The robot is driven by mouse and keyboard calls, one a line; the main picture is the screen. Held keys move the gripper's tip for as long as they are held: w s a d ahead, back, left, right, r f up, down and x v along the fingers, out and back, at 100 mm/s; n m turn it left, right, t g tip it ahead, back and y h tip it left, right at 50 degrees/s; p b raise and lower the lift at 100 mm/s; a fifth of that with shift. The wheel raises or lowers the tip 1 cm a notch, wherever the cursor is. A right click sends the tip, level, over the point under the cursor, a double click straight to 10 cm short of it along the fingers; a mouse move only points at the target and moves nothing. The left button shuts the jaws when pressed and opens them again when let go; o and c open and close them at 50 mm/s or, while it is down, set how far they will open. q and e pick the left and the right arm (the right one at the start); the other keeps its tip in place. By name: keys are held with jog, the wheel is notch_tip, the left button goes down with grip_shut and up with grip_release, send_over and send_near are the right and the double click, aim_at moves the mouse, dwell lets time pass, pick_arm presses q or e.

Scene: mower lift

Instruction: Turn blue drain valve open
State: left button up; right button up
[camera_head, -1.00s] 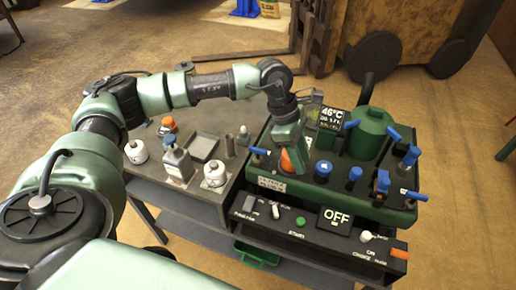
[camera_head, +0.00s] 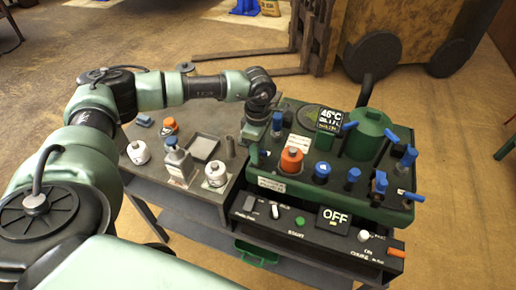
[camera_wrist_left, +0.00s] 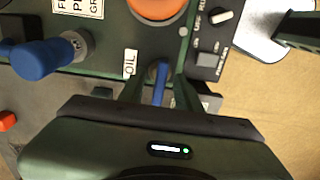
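The green machine (camera_head: 345,190) stands on the right part of the workbench and carries several blue-handled valves. My left gripper (camera_head: 264,147) is at the machine's left edge, pointing down. In the left wrist view, a thin blue lever (camera_wrist_left: 160,84) beside an "OIL" label lies between my left gripper's fingertips (camera_wrist_left: 158,88). The fingers are apart, with a gap visible on each side of the lever. In the head view this lever (camera_head: 263,154) is mostly hidden by the gripper. Another blue handle (camera_head: 277,123) stands behind it and looks large in the wrist view (camera_wrist_left: 40,60). My right gripper is out of view.
An orange cap (camera_head: 291,160) is just right of my gripper. A control panel (camera_head: 290,222) with an "OFF" display (camera_head: 333,219) runs along the front. White containers (camera_head: 215,173), a grey bottle (camera_head: 178,160) and a tray (camera_head: 204,147) stand to the left.

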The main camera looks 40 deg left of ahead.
pick_arm(q)
grip_shut()
dwell(0.3)
jog(key=n+b, duration=0.1)
jog(key=n, duration=0.1)
jog(key=shift+f+n, duration=0.15)
jog(key=shift+n, duration=0.25)
jog(key=n+b, duration=0.1)
jog(key=n, duration=0.2)
jog(key=shift+n+b, duration=0.3)
jog(key=shift+b, duration=0.1)
jog(key=n+b, duration=0.1)
jog(key=n, duration=0.4)
jog(key=shift+n+b, duration=0.3)
jog(key=n, duration=0.3)
jog(key=n+b, duration=0.1)
jog(key=n, duration=0.1)
jog(key=shift+w+r+n, duration=0.1)
jog(key=shift+r+n, duration=0.1)
jog(key=shift+n, duration=0.2)
